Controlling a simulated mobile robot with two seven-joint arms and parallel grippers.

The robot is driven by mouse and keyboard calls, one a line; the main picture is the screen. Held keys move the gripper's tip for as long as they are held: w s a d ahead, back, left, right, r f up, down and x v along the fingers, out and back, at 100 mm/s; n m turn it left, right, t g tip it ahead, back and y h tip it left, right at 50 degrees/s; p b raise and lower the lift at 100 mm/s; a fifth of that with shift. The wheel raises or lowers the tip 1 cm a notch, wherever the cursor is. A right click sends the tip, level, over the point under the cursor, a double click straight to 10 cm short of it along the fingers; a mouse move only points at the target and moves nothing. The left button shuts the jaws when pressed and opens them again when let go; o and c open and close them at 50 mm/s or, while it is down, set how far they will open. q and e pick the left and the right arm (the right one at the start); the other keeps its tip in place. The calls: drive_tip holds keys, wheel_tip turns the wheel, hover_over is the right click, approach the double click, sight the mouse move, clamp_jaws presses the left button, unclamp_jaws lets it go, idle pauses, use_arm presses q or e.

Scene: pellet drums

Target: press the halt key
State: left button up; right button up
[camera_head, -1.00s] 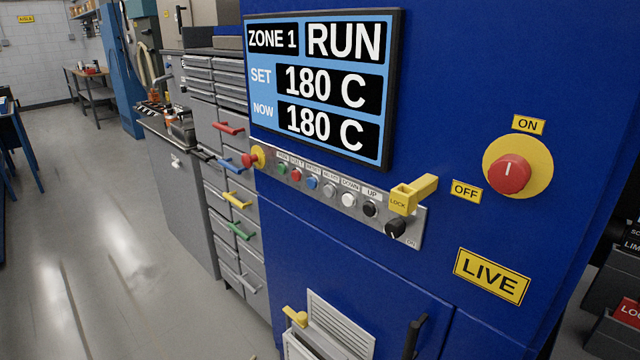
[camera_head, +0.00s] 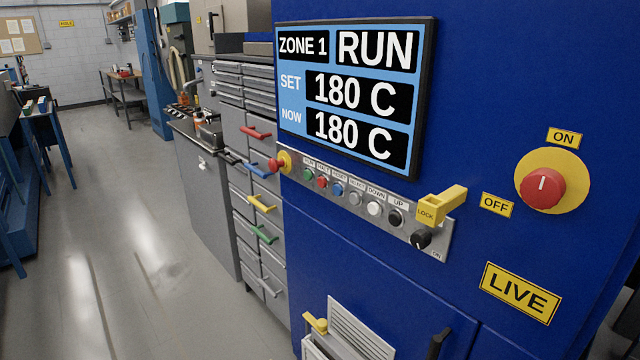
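The halt key is the small red button (camera_head: 322,183) under a label that seems to read HALT, second from the left in the row on the grey key strip (camera_head: 447,243). A green key (camera_head: 308,175) is left of it and a blue key (camera_head: 337,189) right of it. The screen (camera_head: 352,97) above reads ZONE 1, RUN, SET 180 C and NOW 180 C. Neither of my grippers shows in the view.
A red mushroom button (camera_head: 275,165) sticks out at the strip's left end. A yellow LOCK piece (camera_head: 441,204) juts out above the black knob (camera_head: 421,239). A red rotary switch (camera_head: 541,188) is at right. Drawer cabinets (camera_head: 232,135) stand left; the floor (camera_head: 130,260) there is clear.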

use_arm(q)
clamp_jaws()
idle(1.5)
